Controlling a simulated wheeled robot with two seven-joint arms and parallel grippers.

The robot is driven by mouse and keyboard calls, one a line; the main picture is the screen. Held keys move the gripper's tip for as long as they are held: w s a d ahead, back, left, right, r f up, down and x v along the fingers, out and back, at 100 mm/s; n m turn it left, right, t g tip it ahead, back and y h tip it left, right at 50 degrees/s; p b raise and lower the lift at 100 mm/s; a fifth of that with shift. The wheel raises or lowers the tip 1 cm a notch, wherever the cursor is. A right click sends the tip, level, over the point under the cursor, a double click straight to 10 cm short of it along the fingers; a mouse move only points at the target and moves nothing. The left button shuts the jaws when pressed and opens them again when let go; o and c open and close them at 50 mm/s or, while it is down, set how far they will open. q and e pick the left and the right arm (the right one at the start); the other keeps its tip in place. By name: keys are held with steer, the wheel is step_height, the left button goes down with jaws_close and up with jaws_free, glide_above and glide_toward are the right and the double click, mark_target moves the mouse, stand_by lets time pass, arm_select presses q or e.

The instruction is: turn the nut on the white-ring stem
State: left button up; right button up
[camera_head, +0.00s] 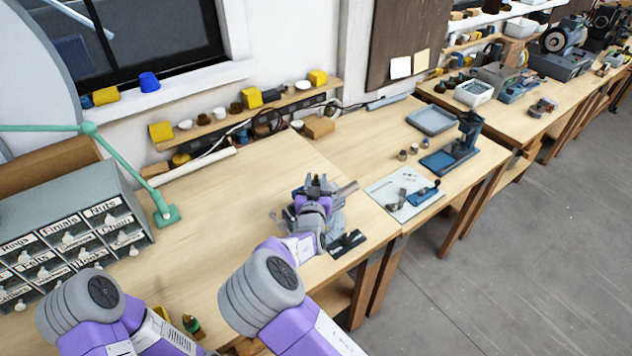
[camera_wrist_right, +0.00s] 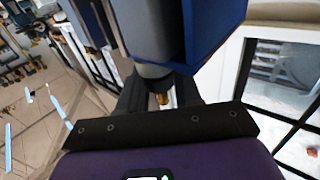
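My right gripper (camera_head: 318,184) is at the grey and blue vise (camera_head: 331,222) near the front edge of the workbench. In the right wrist view, the right gripper's dark fingers (camera_wrist_right: 160,95) stand on both sides of a small brass-coloured piece (camera_wrist_right: 162,99), below a large blue and grey body (camera_wrist_right: 170,30). I cannot tell whether the fingers touch the brass piece. The white ring and the nut cannot be made out for certain. My left arm comes in at the lower left of the head view; its gripper does not show.
A grey drawer cabinet (camera_head: 65,235) stands at the left, with a green lamp arm (camera_head: 125,165) beside it. A dark flat piece (camera_head: 347,243) lies right of the vise. A pale mat (camera_head: 392,191) with tools lies farther right. The bench behind the vise is mostly clear.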

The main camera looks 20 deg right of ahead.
steer(key=c, duration=0.4)
steer(key=shift+r+m+g+h+b, duration=0.1)
steer(key=shift+m+g+h+b, duration=0.6)
steer(key=shift+h, duration=0.5)
steer(key=shift+c, duration=0.2)
steer(key=shift+r+m+h+p, duration=0.1)
steer(key=shift+m+h+p, duration=0.2)
steer(key=shift+m+h, duration=0.2)
steer(key=shift+w+r+m+g+h+p, duration=0.1)
steer(key=shift+r+m+g+h+p, duration=0.05)
steer(key=shift+m+g+h+p, duration=0.75)
steer(key=shift+m+g+h, duration=0.3)
steer(key=shift+g+h, duration=0.1)
steer(key=shift+h, duration=0.2)
steer(key=o, duration=1)
steer(key=shift+f, duration=0.3)
steer(key=shift+c, duration=0.2)
